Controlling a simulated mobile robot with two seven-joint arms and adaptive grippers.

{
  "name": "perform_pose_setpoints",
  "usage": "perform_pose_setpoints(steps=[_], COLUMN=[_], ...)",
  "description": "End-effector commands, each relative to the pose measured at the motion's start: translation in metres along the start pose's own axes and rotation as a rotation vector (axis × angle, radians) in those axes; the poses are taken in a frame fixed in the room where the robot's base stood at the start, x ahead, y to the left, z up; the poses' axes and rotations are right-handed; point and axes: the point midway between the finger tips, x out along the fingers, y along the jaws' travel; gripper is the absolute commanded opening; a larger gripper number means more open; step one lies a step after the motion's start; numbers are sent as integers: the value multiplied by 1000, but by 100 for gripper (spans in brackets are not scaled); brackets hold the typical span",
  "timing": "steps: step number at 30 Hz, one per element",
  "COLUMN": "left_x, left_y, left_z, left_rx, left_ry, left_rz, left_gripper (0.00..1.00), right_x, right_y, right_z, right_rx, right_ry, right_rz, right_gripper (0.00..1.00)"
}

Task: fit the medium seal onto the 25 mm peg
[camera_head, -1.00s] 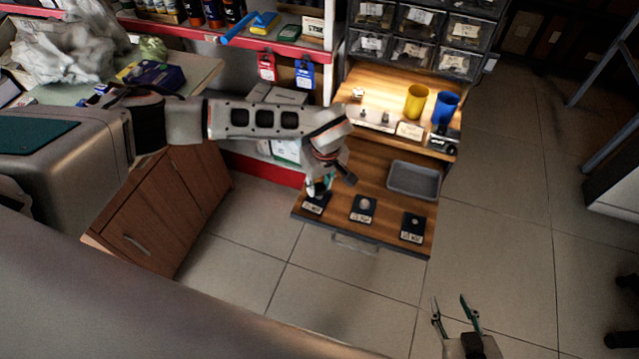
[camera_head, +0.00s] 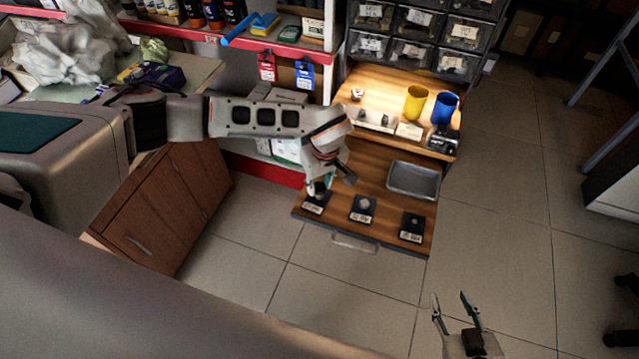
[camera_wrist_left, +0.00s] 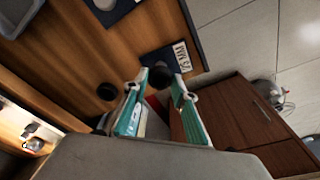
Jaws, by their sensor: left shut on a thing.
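My left gripper (camera_head: 318,190) hangs over the leftmost black peg plate (camera_head: 315,206) on the pulled-out wooden drawer. In the left wrist view, that plate's label (camera_wrist_left: 180,55) appears upside down and seems to read 25 MM. The left fingers (camera_wrist_left: 160,88) are shut on a dark round piece, apparently the medium seal (camera_wrist_left: 160,76), at or just above the plate. The peg itself is hidden; I cannot tell whether the seal is around it. My right gripper (camera_head: 455,312) is open and empty, low over the floor.
Two more labelled peg plates stand to the right, a middle plate (camera_head: 362,215) and a right plate (camera_head: 411,236). A grey tray (camera_head: 390,186) lies behind them. Yellow (camera_head: 414,103) and blue (camera_head: 445,108) cups stand on the shelf above.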

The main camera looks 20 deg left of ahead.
Motion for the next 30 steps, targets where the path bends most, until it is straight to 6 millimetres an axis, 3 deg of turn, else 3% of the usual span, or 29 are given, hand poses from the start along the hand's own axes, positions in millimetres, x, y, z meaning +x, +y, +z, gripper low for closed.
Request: perform_pose_setpoints(steps=[15, 30], left_x=[-12, -12], left_y=[0, 0], left_z=[-2, -2], left_rx=[0, 0], left_ry=[2, 0], left_rz=[1, 0], left_gripper=[18, 18], right_x=[-4, -4], right_y=[4, 4], right_z=[-14, -13], right_rx=[-2, -2], right_ry=[13, 13], right_rz=[5, 4], right_gripper=[40, 40])
